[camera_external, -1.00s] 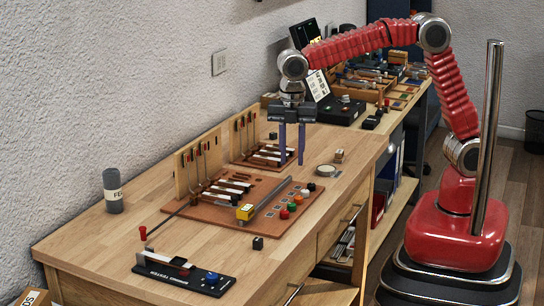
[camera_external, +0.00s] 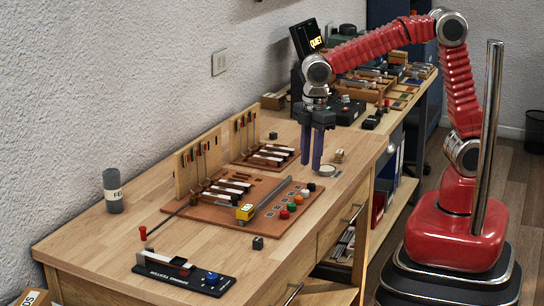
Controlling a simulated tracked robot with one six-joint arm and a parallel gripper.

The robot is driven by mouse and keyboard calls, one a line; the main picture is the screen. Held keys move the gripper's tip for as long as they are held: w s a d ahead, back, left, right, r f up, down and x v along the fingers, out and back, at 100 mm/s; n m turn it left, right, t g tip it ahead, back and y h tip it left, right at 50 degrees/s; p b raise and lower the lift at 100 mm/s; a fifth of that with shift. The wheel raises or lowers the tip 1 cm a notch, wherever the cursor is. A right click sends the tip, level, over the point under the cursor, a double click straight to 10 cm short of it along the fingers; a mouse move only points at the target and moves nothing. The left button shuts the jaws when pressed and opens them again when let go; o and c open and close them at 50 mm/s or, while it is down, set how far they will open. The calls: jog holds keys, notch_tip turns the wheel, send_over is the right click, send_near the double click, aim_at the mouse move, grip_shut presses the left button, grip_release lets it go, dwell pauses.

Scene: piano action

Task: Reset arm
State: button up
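My gripper (camera_external: 312,150) points down above the back right part of the wooden bench (camera_external: 115,240), to the right of the farther key board. My red arm arches up from the base at the right.
A board with piano keys, colored knobs and a yellow block (camera_external: 246,212) lies mid-bench. A black tester (camera_external: 183,273) lies at the front, and a grey bottle (camera_external: 113,191) stands near the wall. A dark display (camera_external: 307,39) stands behind my gripper.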

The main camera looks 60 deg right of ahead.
jog(key=s+d+r+m+t, duration=0.2)
jog(key=s+d+m, duration=0.4)
jog(key=d, duration=0.6)
jog(key=s+d+r+m+t, duration=0.3)
jog(key=s+d+m, duration=0.3)
jog(key=d, duration=0.6)
jog(key=shift+s+d+r+m, duration=0.35)
jog(key=shift+s+r, duration=0.2)
jog(key=shift+s, duration=0.55)
jog(key=shift+c, duration=0.7)
